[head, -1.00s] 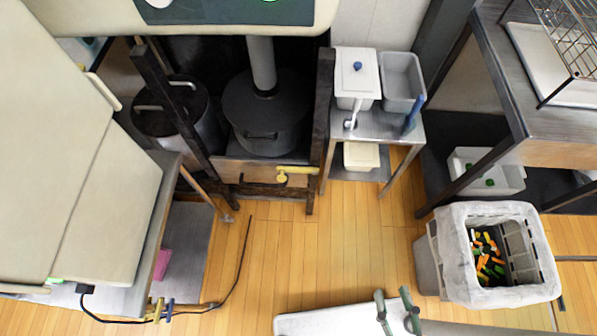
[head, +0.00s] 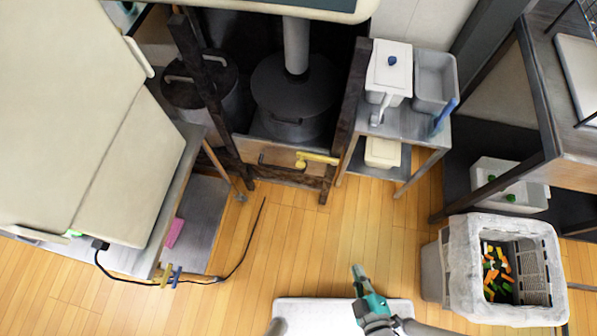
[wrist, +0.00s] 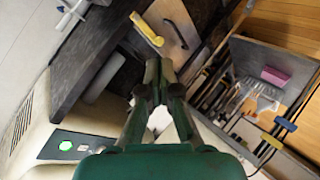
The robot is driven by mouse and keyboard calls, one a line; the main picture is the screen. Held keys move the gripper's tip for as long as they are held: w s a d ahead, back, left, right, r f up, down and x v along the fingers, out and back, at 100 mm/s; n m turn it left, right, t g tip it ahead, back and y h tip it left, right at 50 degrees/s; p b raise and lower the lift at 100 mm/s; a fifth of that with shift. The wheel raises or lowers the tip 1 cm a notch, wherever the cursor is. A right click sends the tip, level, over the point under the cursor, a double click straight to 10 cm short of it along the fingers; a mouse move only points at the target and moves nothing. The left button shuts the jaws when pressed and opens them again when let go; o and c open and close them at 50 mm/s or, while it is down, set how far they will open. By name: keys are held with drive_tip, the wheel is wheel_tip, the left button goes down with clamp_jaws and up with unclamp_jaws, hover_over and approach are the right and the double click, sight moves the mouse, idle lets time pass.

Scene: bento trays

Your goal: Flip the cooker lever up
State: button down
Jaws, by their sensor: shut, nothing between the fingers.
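The yellow cooker lever (head: 318,157) sits on the low front panel of the cooker (head: 270,152), below the big dark pot (head: 296,95). It lies about level, reaching right from its pivot. In the wrist view the lever (wrist: 147,30) shows beyond my fingertips, near a dark handle on the same panel. My gripper (head: 357,268) is teal, shut and empty, over the floor in front of the cooker and apart from the lever. In the wrist view the fingers of my gripper (wrist: 158,66) are together and touch nothing.
A small metal stand (head: 408,126) with white and grey containers is right of the cooker. A lined crate (head: 462,255) of coloured pieces stands at lower right. A cream cabinet (head: 60,110) and a cable (head: 245,255) are left. The wooden floor between is mostly clear.

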drive_tip(key=w+a+f+n+g, duration=0.1)
drive_tip(key=w+a+f+n, duration=0.2)
drive_tip(key=w+f+n, duration=0.5)
drive_tip(key=n+t+h, duration=0.2)
drive_tip(key=n+h, duration=0.1)
drive_tip(key=n, duration=1)
approach(297, 172)
drive_tip(key=v, duration=0.4)
drive_tip(key=shift+w, duration=0.3)
drive_tip(key=shift+w, duration=0.1)
drive_tip(key=x, duration=1)
drive_tip(key=shift+d, duration=0.1)
drive_tip(key=shift+d+r, duration=0.15)
drive_tip(key=shift+r, duration=0.8)
drive_tip(key=shift+d+r, duration=0.2)
drive_tip(key=shift+r, duration=0.8)
drive_tip(key=shift+w+r, duration=0.1)
